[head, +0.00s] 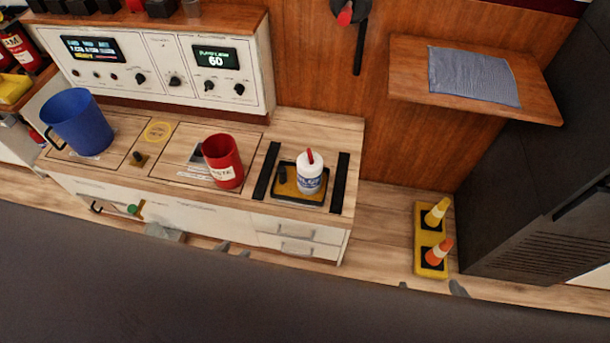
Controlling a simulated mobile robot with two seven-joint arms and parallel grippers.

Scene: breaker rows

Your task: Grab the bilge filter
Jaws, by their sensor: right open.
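A white bottle (310,174) with a blue label and a red top stands upright on a black and yellow tray (287,188), at the right end of the wooden counter. It may be the bilge filter; its label is too small to read surely. My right gripper (430,287) shows only as grey tips past the dark foreground edge, below and right of the bottle. They are apart, with nothing seen between them. My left gripper (233,249) shows only as small grey tips below the counter drawers. Most of both grippers is hidden.
Black strips flank the tray. A red cup (223,161) and a blue mug (78,122) stand left on the counter (325,127). A control panel (160,65) rises behind. A wooden shelf (540,95) holds a grey cloth (473,76). Small cones (437,214) stand on a yellow base.

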